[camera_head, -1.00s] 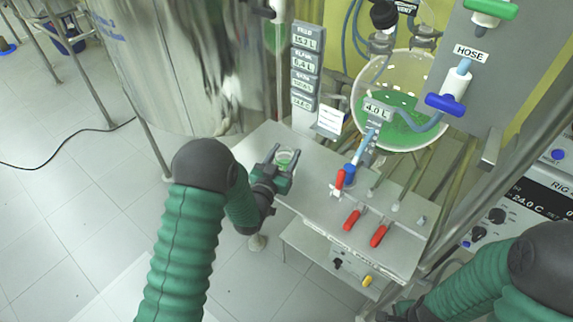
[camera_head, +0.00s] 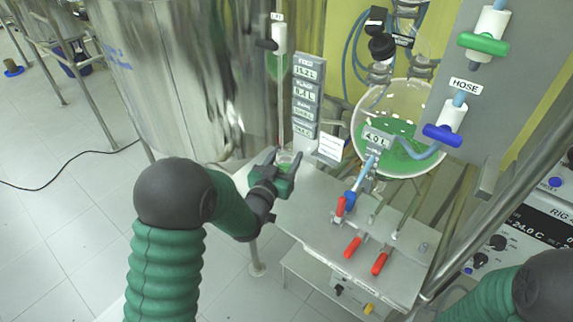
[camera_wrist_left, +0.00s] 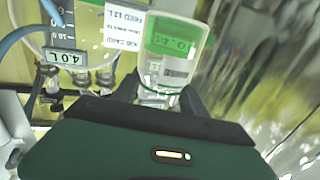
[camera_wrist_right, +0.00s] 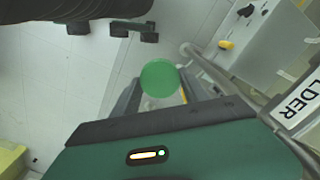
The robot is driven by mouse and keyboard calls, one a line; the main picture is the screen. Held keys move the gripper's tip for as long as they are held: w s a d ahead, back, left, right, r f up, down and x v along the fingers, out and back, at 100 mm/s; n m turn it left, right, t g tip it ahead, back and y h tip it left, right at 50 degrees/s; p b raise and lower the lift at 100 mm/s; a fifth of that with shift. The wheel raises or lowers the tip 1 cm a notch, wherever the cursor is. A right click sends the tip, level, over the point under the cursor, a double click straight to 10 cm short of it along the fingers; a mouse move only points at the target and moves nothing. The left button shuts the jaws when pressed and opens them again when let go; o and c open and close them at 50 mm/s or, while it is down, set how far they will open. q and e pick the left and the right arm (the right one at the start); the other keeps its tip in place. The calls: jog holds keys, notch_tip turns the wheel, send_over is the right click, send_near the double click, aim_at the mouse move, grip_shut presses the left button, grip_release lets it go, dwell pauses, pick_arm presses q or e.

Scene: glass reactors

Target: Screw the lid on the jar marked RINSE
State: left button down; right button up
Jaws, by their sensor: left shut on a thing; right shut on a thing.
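My left gripper (camera_head: 279,172) is shut on a small clear jar (camera_head: 286,160), over the back left of the steel bench. The jar also shows between the fingers in the left wrist view (camera_wrist_left: 160,96), partly hidden by the gripper body. I cannot read any marking on it. In the right wrist view my right gripper (camera_wrist_right: 160,92) is shut on a round green lid (camera_wrist_right: 160,78), seen face on. The right gripper is outside the head view; only part of my right arm shows at the lower right. Lid and jar are apart.
The steel bench (camera_head: 318,225) carries red-handled valves (camera_head: 379,263). Behind it are a stack of readouts (camera_head: 306,95), a white card (camera_head: 331,146) and a round vessel of green liquid (camera_head: 397,150). A large steel tank (camera_head: 185,80) stands left. A hose panel (camera_head: 500,120) stands right.

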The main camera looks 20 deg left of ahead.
pick_arm(q)
jog(key=c, duration=1.3)
grip_release()
jog(key=shift+c, duration=0.2)
grip_shut()
